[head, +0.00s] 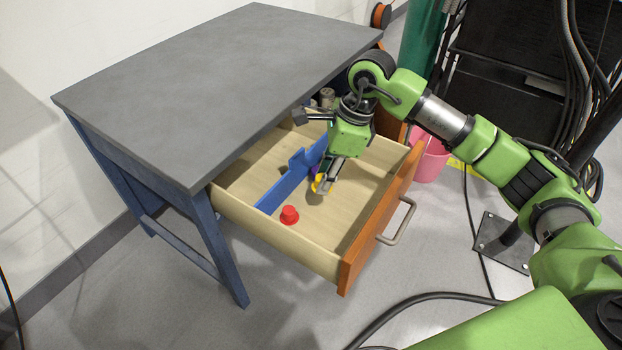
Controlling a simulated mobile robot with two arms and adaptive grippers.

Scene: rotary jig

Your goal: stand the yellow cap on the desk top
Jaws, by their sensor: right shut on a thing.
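The yellow cap (318,183) is in the open drawer, at the fingertips of my right gripper (324,185). The gripper points down and is shut on the cap, which is partly hidden by the fingers. The desk top (225,85) is a bare grey slab to the left of and above the drawer. My left gripper does not show.
The wooden drawer (365,200) stands pulled out, with a metal handle (396,222) on its front. A blue divider (288,183) runs inside it. A red cap (289,215) sits on its floor. A pink bin (432,160) stands behind. The desk top is clear.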

